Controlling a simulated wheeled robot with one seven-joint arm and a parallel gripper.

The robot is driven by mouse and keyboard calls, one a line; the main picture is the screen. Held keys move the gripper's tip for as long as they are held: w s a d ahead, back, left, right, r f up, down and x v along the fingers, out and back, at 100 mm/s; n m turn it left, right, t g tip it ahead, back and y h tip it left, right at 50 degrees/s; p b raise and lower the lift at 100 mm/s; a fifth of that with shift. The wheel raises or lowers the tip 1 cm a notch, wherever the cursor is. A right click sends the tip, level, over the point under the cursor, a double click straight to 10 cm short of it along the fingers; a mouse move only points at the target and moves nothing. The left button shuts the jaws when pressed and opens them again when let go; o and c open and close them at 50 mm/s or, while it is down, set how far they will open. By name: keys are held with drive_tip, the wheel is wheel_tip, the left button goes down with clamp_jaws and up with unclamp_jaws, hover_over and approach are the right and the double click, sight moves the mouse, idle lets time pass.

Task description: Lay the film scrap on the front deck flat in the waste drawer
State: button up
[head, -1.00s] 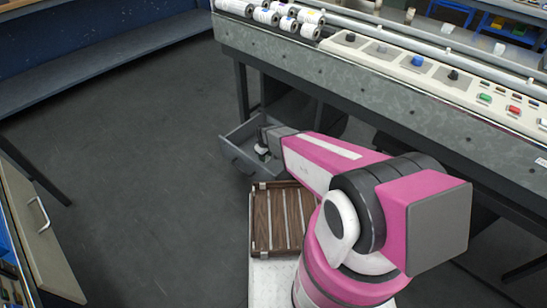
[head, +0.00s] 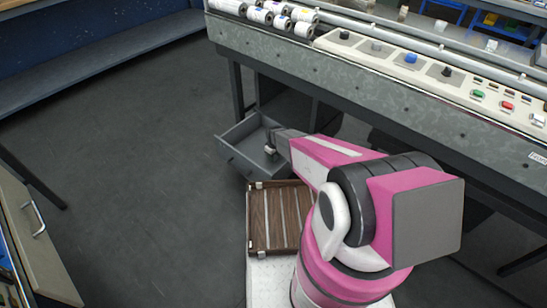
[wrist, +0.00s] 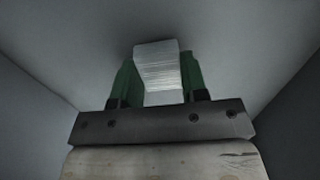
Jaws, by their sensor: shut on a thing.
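The waste drawer (head: 232,158) is a grey open drawer pulled out under the left end of the machine. My gripper (head: 270,150) points down inside the drawer's opening, toward its right side, in the head view. In the wrist view its green fingers (wrist: 160,80) are shut on the film scrap (wrist: 157,52), a pale, shiny, finely ribbed piece sticking out between them. Grey drawer surfaces surround it there. Whether the scrap touches the drawer floor cannot be told. In the head view the scrap is too small to make out.
The machine's metal front (head: 330,80) runs above and behind the drawer. A slatted wooden tray (head: 262,222) stands just in front of the drawer. White film rolls (head: 262,15) sit on the machine's left end. The floor (head: 130,160) left of the drawer is clear.

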drive_tip(key=shift+f, duration=0.3)
drive_tip(key=shift+f, duration=0.15)
drive_tip(key=o, duration=0.9)
wheel_tip(320, 180, up, 12)
drive_tip(key=s+d+r+m, duration=0.3)
drive_tip(key=s+d+r, duration=0.1)
drive_tip(key=s+r, duration=0.3)
drive_tip(key=s+d+r+m, duration=0.3)
drive_tip(key=s+r, duration=0.4)
drive_tip(key=r, duration=0.5)
drive_tip(key=s+d+r+m, duration=0.3)
drive_tip(key=s+d+r, duration=0.1)
drive_tip(key=s+r, duration=0.3)
drive_tip(key=shift+s+d+r, duration=0.2)
drive_tip(key=shift+r, duration=0.45)
drive_tip(key=shift+s+d+r, duration=0.2)
drive_tip(key=shift+r, duration=0.45)
